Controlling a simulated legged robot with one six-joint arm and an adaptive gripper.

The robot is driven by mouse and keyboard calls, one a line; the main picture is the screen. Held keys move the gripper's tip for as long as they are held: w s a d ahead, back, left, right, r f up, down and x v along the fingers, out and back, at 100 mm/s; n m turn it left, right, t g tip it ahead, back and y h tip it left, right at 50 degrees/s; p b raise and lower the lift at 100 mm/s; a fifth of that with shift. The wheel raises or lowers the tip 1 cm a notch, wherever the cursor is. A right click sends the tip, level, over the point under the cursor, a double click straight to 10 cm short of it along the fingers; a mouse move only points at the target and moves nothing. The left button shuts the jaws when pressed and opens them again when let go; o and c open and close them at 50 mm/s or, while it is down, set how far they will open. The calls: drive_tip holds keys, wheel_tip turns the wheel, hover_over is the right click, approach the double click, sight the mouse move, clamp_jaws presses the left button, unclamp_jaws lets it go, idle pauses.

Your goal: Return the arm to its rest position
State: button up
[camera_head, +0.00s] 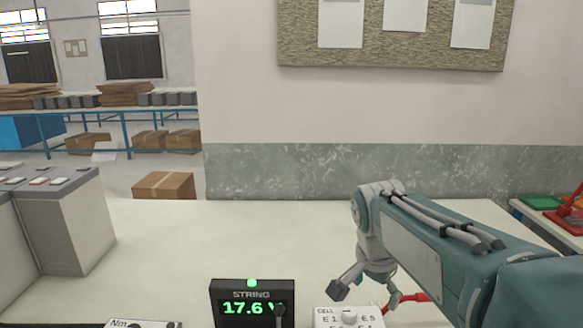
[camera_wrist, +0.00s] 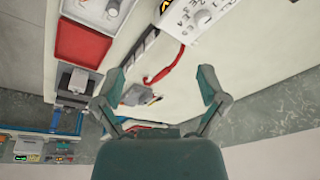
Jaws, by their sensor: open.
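My arm (camera_head: 420,255) reaches in from the right in the head view, bent down at the wrist over the pale bench. My gripper (camera_head: 366,291) hangs low over the bench, behind the cell selector box. In the wrist view its two fingers (camera_wrist: 158,85) are spread wide with nothing held between them. A red-handled tool (camera_wrist: 166,66) lies beyond the fingers in that view. Part of a red handle (camera_head: 412,298) shows beside the gripper in the head view.
The string display (camera_head: 252,305) reads 17.6 at the front, beside the cell selector box (camera_head: 348,318). Grey battery blocks (camera_head: 65,225) stand at left. A red tray (camera_wrist: 85,44) shows in the wrist view. The middle of the bench (camera_head: 220,235) is clear.

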drive_tip(key=s+f+n+t, duration=0.1)
drive_tip(key=s+f+n, duration=0.1)
drive_tip(key=s+n, duration=0.3)
drive_tip(key=s+f+n+t+y, duration=0.1)
drive_tip(key=s+n, duration=0.4)
drive_tip(key=s, duration=0.7)
drive_tip(key=shift+d+f+t, duration=0.3)
drive_tip(key=shift+f+t, duration=0.25)
drive_tip(key=shift+t, duration=0.25)
drive_tip(key=shift+c, duration=0.3)
idle(0.7)
